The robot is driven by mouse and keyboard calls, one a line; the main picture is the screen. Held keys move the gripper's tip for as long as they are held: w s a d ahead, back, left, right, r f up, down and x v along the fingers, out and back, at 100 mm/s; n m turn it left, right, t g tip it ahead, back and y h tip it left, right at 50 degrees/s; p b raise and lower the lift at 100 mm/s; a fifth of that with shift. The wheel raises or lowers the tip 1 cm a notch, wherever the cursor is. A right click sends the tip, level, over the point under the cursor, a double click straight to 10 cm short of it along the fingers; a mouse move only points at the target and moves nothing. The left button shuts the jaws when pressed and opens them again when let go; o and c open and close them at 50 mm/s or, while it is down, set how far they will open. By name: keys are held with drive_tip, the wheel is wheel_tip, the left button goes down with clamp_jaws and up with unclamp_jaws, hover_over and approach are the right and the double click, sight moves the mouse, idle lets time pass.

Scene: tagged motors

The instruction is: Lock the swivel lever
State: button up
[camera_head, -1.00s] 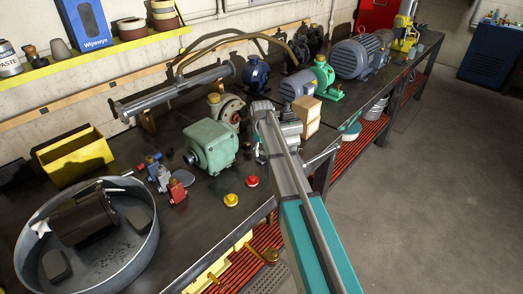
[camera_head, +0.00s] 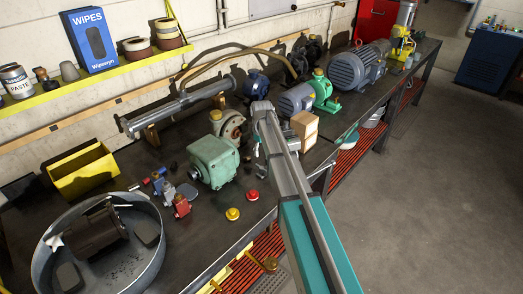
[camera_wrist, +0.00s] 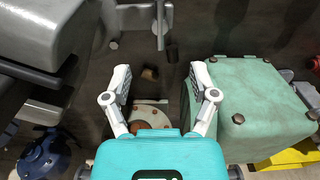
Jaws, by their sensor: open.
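My gripper (camera_wrist: 161,76) is open and empty in the wrist view, its two fingers spread apart above the dark bench top. A grey metal bracket with a thin upright bar (camera_wrist: 160,24) lies beyond the fingertips at the top. It may be the swivel lever, but I cannot tell for sure. A large grey metal body (camera_wrist: 42,35) stands to the left of it, with a dark bar along its lower side. Neither finger visibly touches the bracket. In the camera_head view my arm hides the gripper and most of this spot.
A green gearbox (camera_wrist: 262,108) stands close to the right finger; it also shows in the head view (camera_head: 211,161). A round flange (camera_wrist: 152,115) lies below the fingers. Red (camera_head: 252,195) and yellow (camera_head: 233,214) buttons sit near the bench's front edge. A cardboard box (camera_head: 304,126) stands right of my arm.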

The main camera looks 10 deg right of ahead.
drive_tip(key=shift+r+p, duration=2.15)
drive_tip(key=shift+r, duration=0.3)
drive_tip(key=s+f+m+b, duration=0.2)
drive_tip(key=s+f+b, duration=0.3)
drive_tip(key=s, duration=0.5)
drive_tip(key=s+f+m+b, duration=0.3)
drive_tip(key=s+f+b, duration=0.2)
drive_tip(key=s, duration=0.5)
drive_tip(key=s+a+f+m+b, duration=0.1)
drive_tip(key=s+f+m+b, duration=0.1)
drive_tip(key=s+f+b, duration=0.3)
drive_tip(key=s, duration=0.4)
drive_tip(key=shift+s+f+m+b, duration=0.3)
drive_tip(key=shift+s+f+b, duration=0.05)
drive_tip(key=shift+s, duration=0.05)
